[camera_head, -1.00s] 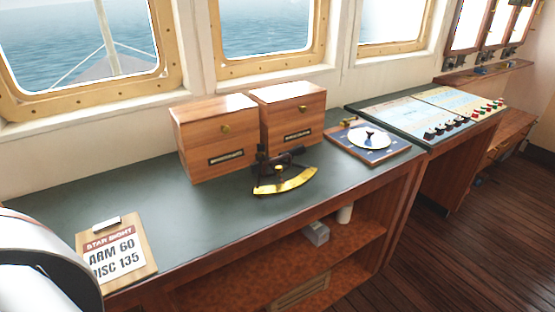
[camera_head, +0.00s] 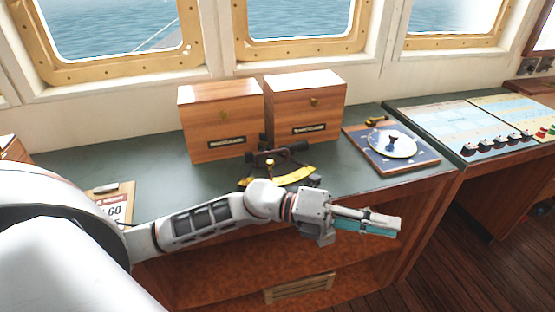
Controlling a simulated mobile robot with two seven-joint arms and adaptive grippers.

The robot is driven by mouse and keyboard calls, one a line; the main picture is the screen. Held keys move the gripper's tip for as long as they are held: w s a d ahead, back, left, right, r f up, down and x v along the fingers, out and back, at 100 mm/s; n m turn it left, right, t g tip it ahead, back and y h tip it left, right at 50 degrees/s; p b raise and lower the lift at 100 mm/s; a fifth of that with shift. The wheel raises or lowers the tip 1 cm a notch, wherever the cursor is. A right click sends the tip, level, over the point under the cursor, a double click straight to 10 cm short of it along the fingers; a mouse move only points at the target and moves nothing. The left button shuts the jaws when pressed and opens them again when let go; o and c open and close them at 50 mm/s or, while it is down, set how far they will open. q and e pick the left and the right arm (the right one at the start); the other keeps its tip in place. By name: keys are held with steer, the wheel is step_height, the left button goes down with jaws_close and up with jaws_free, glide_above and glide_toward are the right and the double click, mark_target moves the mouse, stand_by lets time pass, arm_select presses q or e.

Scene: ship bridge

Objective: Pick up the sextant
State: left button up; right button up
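The sextant (camera_head: 296,178) sits on the green counter top in front of two wooden boxes. It has a dark frame and a curved gold arc. My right gripper is not in view.
The wooden boxes (camera_head: 221,118) (camera_head: 306,107) stand close behind the sextant. A blue board with a white dial (camera_head: 391,146) lies to the right. A control console (camera_head: 490,130) stands far right.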

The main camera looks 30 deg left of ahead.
arm_select(q)
steer(key=m+g+y, duration=0.2)
steer(key=m, duration=0.2)
steer(key=m+t+y+p, duration=0.1)
steer(key=m+t+y, duration=0.15)
steer(key=y, duration=1.25)
glide_toward(276, 151)
steer(key=w+f, duration=0.1)
steer(key=w, duration=0.1)
steer(key=shift+m, duration=0.45)
steer(key=x, duration=0.5)
steer(key=s+x, duration=0.1)
steer(key=x, duration=0.1)
steer(key=shift+w+d+f+p, duration=0.15)
steer(key=shift+d+f+p, duration=0.05)
steer(key=shift+f+p, duration=0.25)
jaws_close()
steer(key=shift+w+r, duration=0.1)
steer(key=shift+r, duration=0.05)
